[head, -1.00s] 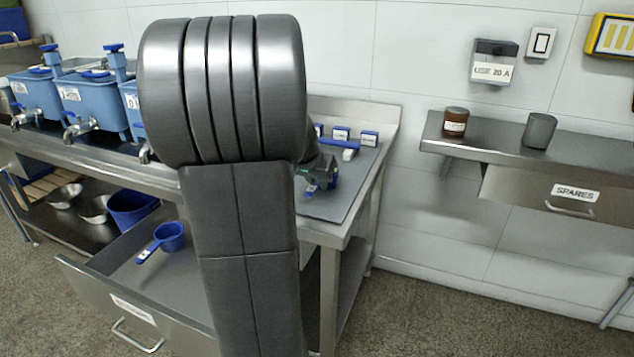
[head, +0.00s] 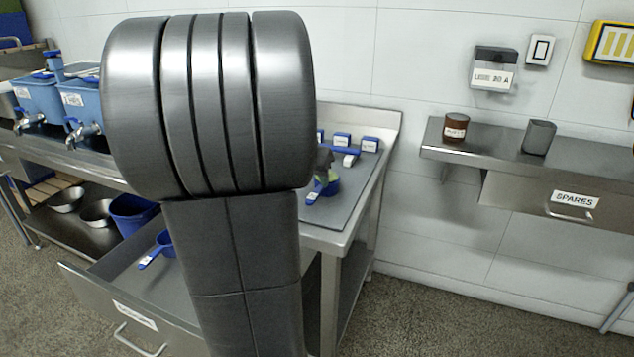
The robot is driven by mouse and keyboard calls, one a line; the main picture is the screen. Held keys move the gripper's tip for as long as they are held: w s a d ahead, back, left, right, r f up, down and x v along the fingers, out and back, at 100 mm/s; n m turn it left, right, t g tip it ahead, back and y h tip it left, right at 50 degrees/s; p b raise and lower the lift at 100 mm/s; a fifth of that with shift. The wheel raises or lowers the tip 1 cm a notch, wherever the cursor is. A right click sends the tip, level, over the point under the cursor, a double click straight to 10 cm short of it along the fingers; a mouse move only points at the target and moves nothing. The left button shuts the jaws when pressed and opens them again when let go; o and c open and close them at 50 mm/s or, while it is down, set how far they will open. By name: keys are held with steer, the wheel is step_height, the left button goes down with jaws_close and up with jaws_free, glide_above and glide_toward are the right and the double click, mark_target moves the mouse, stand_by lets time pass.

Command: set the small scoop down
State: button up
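A small blue scoop (head: 330,187) with a pale label on its handle is at the grey mat (head: 340,212) on the right end of the steel bench. I cannot tell whether it rests on the mat or hangs just above it. My gripper (head: 323,175) is at the scoop, mostly hidden behind my own large grey arm, so its fingers cannot be made out. A larger blue scoop (head: 156,251) lies in the open drawer (head: 125,283) below, partly covered by my arm.
Several blue items with white labels (head: 342,139) stand at the mat's back edge. Blue tanks with taps (head: 40,98) stand on the left. A wall shelf (head: 490,146) on the right holds a brown jar (head: 456,127) and a grey cup (head: 538,137). The mat's front is bare.

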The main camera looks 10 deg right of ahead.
steer(key=p+v, duration=0.1)
steer(key=v, duration=0.5)
steer(key=shift+r, duration=0.25)
steer(key=shift+s, duration=0.1)
steer(key=shift+c, duration=0.2)
stand_by(0.8)
